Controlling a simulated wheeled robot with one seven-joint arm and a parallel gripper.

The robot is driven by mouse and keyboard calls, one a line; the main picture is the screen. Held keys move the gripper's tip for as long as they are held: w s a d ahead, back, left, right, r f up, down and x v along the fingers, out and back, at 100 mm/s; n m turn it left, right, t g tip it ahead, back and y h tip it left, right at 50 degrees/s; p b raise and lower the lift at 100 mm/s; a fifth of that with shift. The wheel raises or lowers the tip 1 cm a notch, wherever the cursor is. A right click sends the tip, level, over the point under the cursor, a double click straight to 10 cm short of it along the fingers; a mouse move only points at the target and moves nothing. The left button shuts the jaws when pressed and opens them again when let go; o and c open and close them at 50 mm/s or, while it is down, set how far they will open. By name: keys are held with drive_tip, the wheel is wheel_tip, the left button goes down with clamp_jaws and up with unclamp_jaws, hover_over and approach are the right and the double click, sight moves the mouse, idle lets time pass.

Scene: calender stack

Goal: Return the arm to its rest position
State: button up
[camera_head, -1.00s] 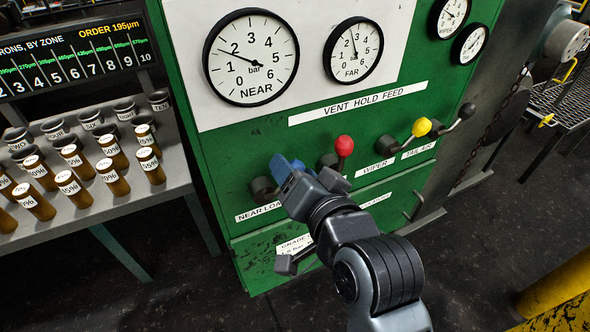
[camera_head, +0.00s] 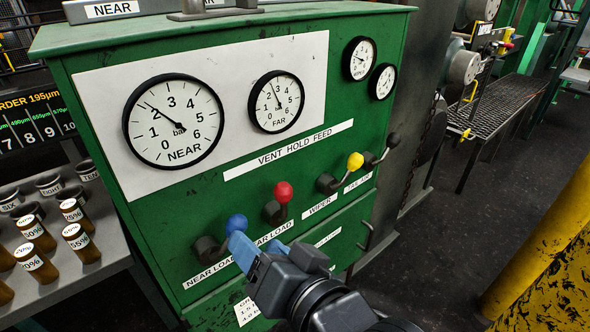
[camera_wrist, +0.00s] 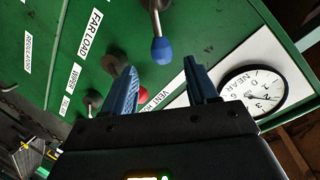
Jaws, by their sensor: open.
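My gripper (camera_head: 238,252) has blue fingers and is in front of the green panel, low in the head view. In the wrist view my gripper (camera_wrist: 160,66) has its two fingers spread, with nothing between them. The blue-knobbed lever (camera_head: 237,223), by the NEAR LOAD label, stands just behind the fingertips in the head view. In the wrist view the blue knob (camera_wrist: 162,50) lies just beyond the fingertips, seemingly clear of them. My forearm runs down to the bottom edge of the head view.
A red-knobbed lever (camera_head: 283,193) and a yellow-knobbed lever (camera_head: 355,161) stick out to the right. The NEAR gauge (camera_head: 174,122) needle points near 2. Dark floor (camera_head: 450,235) lies open between.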

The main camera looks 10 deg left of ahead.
drive_tip(key=s+d+f+m+t+h, duration=0.1)
drive_tip(key=s+d+f+h, duration=0.2)
drive_tip(key=d, duration=0.4)
drive_tip(key=s+d+f+t+h, duration=0.1)
drive_tip(key=s+d+f, duration=0.35)
drive_tip(key=d, duration=0.25)
drive_tip(key=s+d+f+m+t+h, duration=0.1)
drive_tip(key=s+d+f+t+h, duration=0.2)
drive_tip(key=d, duration=0.4)
drive_tip(key=s+d+r+h, duration=0.2)
drive_tip(key=s+d, duration=0.3)
drive_tip(key=s, duration=0.4)
drive_tip(key=s+d+r+h, duration=0.2)
drive_tip(key=s+d, duration=0.3)
drive_tip(key=s, duration=0.5)
drive_tip(key=shift+s+d+r+n+g, duration=0.2)
drive_tip(key=shift+d+r+n+g, duration=0.1)
drive_tip(key=shift+r+n, duration=0.1)
